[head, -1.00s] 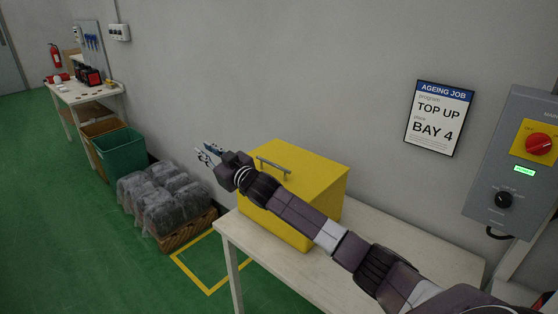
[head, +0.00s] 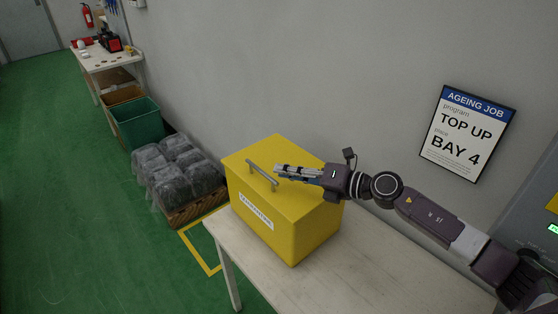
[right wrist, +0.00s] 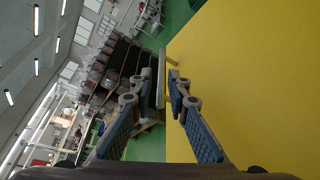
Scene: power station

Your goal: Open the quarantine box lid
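The yellow quarantine box (head: 308,236) stands on the pale table, with a white label on its front. Its lid (head: 262,152) is closed and carries a grey bar handle (head: 262,176). My right gripper (head: 279,172) is over the lid, its fingertips just right of the handle. In the right wrist view my right gripper (right wrist: 163,84) has its two fingers apart, the handle bar (right wrist: 160,82) showing between the tips beside the yellow lid (right wrist: 255,85). I cannot tell whether they touch the handle. My left gripper is not in view.
The table (head: 375,280) is bare to the right of the box. The wall is close behind, with a sign (head: 467,133). On the floor to the left are a crate of wrapped bundles (head: 195,211) and a green bin (head: 137,124). A workbench (head: 110,60) stands further back.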

